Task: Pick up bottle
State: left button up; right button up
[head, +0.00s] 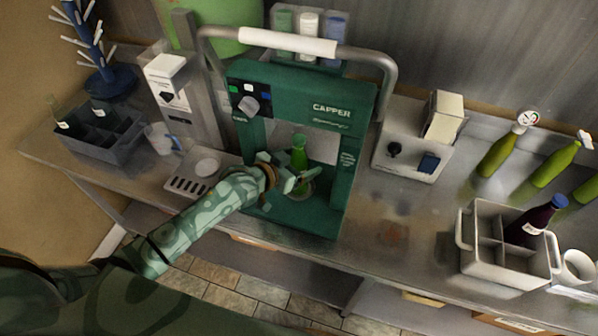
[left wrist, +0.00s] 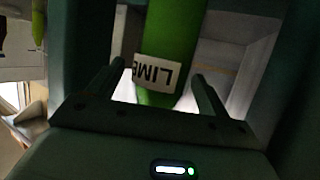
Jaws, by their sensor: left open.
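A green bottle (head: 299,153) stands inside the green capper machine (head: 300,92). In the left wrist view the bottle (left wrist: 168,55) carries a white label reading "LIME". My left gripper (head: 290,183) is at the opening of the capper, in front of the bottle. In the left wrist view the left gripper (left wrist: 155,92) is open, with one finger on each side of the bottle's labelled part. Whether the fingers touch the bottle cannot be told. The bottle's lower part is partly hidden by the gripper in the head view. My right gripper is not in view.
A grey caddy (head: 486,250) holds a dark bottle (head: 536,218) at right. Several green bottles (head: 500,152) stand behind it. A dark caddy (head: 100,140) is at left. The counter right of the capper is fairly clear.

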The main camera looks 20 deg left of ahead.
pick_arm(q)
jog(key=shift+s, duration=0.1)
jog(key=c, duration=1.5)
jog(key=shift+r, duration=0.1)
